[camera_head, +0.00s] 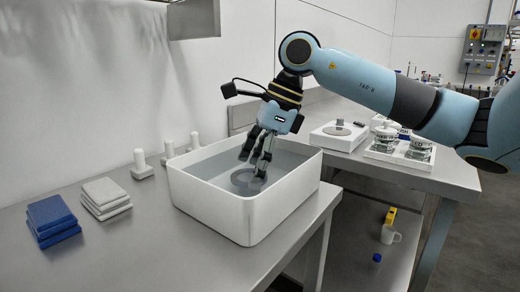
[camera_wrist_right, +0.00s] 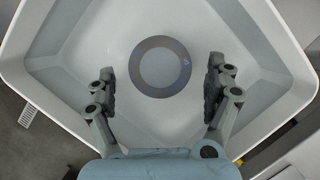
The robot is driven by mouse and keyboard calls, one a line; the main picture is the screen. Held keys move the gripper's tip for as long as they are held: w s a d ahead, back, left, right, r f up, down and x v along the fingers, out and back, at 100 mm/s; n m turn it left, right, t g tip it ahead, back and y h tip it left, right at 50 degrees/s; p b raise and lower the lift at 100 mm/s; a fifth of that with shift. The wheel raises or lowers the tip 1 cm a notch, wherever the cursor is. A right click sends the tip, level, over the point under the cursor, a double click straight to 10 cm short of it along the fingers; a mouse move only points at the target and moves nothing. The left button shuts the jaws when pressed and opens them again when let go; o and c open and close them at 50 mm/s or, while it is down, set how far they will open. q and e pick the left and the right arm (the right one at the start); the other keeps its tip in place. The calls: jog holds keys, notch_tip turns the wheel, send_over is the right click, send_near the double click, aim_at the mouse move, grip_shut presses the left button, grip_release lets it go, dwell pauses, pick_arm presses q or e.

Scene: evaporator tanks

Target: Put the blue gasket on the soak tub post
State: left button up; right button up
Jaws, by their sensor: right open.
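A flat grey-blue ring (camera_head: 237,181), which looks like the gasket, lies in a white rectangular tub (camera_head: 215,209). In the right wrist view the ring (camera_wrist_right: 159,92) lies flat on the pale floor, with a small mark on its right side. No post shows through its middle. My right gripper (camera_head: 253,165) points down into the tub, above the ring. It is open and empty, with one finger on each side of the ring in the wrist view. My left gripper is not in view.
Folded blue cloths (camera_head: 51,213) and grey cloths (camera_head: 104,195) lie left of the tub. The tub's raised walls surround my right gripper. A second bench at right holds a white block with a disc (camera_head: 339,135) and a tray of jars (camera_head: 400,155).

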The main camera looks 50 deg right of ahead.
jog(key=shift+d+r, duration=0.1)
jog(key=shift+r, duration=0.4)
jog(key=p+v, duration=0.8)
jog(key=v, duration=0.3)
jog(key=shift+s+r+p, duration=0.2)
jog(key=shift+p, duration=0.15)
